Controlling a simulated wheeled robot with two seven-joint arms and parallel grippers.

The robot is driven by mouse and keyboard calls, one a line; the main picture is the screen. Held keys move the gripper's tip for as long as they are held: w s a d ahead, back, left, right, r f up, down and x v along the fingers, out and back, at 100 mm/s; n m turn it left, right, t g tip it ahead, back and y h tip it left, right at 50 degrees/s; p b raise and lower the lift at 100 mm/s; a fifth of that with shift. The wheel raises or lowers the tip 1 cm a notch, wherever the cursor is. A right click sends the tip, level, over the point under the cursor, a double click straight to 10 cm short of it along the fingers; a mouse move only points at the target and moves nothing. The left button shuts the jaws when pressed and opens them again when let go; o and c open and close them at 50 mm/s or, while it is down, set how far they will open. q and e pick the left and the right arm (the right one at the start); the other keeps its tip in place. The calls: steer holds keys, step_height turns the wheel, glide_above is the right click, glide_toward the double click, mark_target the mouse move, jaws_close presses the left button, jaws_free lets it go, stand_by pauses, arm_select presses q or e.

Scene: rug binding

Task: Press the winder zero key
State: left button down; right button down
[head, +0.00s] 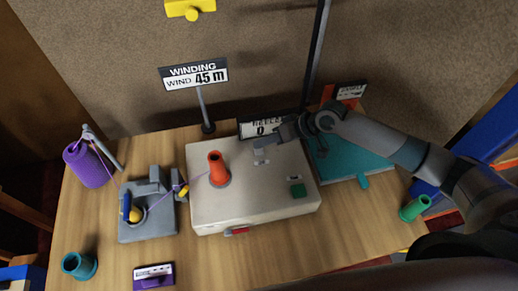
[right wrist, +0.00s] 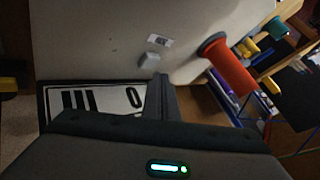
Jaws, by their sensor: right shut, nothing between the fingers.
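The winder is a cream box (head: 240,205) on the wooden table, with an orange cone (head: 216,168) standing on its top. A small grey key (head: 259,151) sits near the box's back edge beside a small printed label (head: 261,162). The key (right wrist: 150,62) and label (right wrist: 160,41) also show in the right wrist view. My right gripper (head: 284,131) is shut and empty, close to the key at the back of the box. In the right wrist view its fingertips (right wrist: 160,80) are just beside the key; whether they touch it I cannot tell. My left gripper is not in view.
A counter display (head: 258,128) reading 0 stands behind the box, partly hidden by my gripper. A grey device (head: 148,222) is left, a teal board (head: 350,160) right.

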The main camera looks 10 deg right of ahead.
mark_target(263, 152)
steer(key=shift+r+p, duration=2.05)
steer(key=shift+r, duration=0.3)
steer(key=shift+s+f, duration=0.1)
steer(key=shift+s, duration=0.05)
